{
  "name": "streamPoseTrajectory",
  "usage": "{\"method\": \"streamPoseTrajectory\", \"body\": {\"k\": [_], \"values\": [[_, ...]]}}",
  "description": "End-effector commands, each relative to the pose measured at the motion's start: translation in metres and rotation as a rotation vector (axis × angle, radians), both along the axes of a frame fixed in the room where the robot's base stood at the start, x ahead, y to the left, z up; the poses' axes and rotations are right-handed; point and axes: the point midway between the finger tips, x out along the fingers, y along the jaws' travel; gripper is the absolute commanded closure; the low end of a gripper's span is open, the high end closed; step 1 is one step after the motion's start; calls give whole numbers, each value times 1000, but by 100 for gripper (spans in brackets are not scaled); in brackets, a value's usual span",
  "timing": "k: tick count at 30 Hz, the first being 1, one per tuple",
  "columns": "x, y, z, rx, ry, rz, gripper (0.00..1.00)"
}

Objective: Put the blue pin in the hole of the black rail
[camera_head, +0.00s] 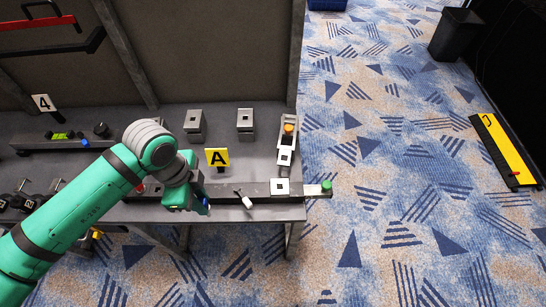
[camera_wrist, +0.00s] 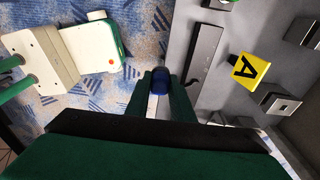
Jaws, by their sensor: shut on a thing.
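My gripper (camera_head: 200,204) is over the front edge of the grey workbench, and its fingers also show in the wrist view (camera_wrist: 160,88). It is shut on the blue pin (camera_wrist: 160,80), whose rounded blue end shows between the fingertips. In the head view only a small blue bit of the pin (camera_head: 206,203) shows. The black rail (camera_head: 225,191) lies along the front of the bench, partly behind my gripper. In the wrist view the dark rail (camera_wrist: 205,50) is to the right of the pin, apart from it. I cannot make out its hole clearly.
A yellow "A" sign (camera_head: 217,157) stands behind the rail. A white square block (camera_head: 280,187), a green knob (camera_head: 326,187) and a white handle (camera_head: 245,200) are to the right. Grey blocks (camera_head: 195,122) stand farther back. Carpet (camera_head: 400,200) right of the bench is clear.

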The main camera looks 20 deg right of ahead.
Motion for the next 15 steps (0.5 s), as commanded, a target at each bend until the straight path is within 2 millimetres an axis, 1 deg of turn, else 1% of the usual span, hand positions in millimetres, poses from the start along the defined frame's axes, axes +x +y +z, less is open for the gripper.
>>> {"method": "streamPoseTrajectory", "body": {"k": [1,7,10,15], "values": [[9,-18,2,3,-1,-82,100],[33,-83,10,6,0,-396,100],[41,-117,15,7,0,-552,100],[47,-173,22,2,3,-793,100]]}}
